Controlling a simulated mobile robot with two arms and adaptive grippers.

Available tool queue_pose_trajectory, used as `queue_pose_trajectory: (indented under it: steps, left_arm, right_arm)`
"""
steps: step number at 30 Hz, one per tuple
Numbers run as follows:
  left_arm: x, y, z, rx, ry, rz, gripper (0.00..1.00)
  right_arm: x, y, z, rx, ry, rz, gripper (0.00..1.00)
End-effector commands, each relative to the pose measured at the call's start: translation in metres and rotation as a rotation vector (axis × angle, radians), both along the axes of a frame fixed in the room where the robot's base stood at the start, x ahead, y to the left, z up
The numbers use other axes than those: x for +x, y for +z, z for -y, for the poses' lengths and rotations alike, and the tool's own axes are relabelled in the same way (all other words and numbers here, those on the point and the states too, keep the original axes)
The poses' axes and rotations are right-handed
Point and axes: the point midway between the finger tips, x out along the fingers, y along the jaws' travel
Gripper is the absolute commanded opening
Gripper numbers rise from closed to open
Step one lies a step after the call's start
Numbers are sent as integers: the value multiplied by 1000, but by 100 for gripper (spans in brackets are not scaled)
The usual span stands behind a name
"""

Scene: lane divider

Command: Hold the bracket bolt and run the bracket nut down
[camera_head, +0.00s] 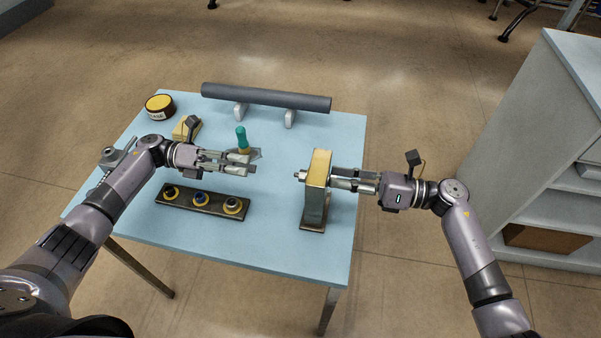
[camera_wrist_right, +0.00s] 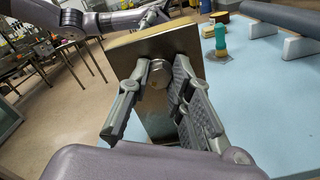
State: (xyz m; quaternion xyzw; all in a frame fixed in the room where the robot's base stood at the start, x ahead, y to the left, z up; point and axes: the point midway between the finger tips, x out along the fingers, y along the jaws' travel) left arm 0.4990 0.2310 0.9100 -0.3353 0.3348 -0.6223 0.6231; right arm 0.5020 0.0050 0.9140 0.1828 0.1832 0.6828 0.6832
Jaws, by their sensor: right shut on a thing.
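The bracket (camera_head: 314,205) is an upright metal plate with a yellowish top edge, standing on a dark foot at the table's right side. The bracket bolt (camera_head: 299,176) sticks out of its left face; I cannot tell whether a nut sits on that end. My right gripper (camera_head: 337,180) is at the right face, shut on the bolt's head. In the right wrist view the round bolt head (camera_wrist_right: 158,75) shows between the fingers. My left gripper (camera_head: 252,163) is left of the bracket, apart from the bolt, its fingers spread; I see nothing clearly between them.
A dark strip (camera_head: 184,199) holding several yellow-ringed pieces lies in front of the left gripper. A green-handled tool (camera_head: 241,138) stands behind it. A grey tube (camera_head: 265,97) on supports lies at the back. A yellow-topped tin (camera_head: 160,104) is back left. Table front is clear.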

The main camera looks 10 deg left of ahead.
Motion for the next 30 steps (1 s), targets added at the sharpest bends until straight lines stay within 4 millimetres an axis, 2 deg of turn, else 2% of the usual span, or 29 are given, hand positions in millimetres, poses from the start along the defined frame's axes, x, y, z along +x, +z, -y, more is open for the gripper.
queue_pose_trajectory:
  steps: [6, 10, 14, 21, 25, 30]
  left_arm:
    - [0, 0, 0, 0, 0, 0, 40]
    - [0, 0, -9, 1, 1, 0, 40]
    - [1, 0, -30, 1, 4, -1, 40]
    - [1, 0, -81, 1, 4, 0, 40]
    - [1, 0, -100, 0, 4, -1, 40]
    - [1, 0, -114, 0, 1, -1, 40]
  right_arm:
    - [0, -1, 0, -1, 0, -2, 0]
    - [0, -1, 0, -1, 0, -2, 0]
    - [0, -1, 0, -1, 0, -2, 0]
    - [0, -1, 0, -1, 0, -2, 0]
    - [0, -1, 0, -1, 0, -2, 0]
    - [0, -1, 0, -1, 0, -2, 0]
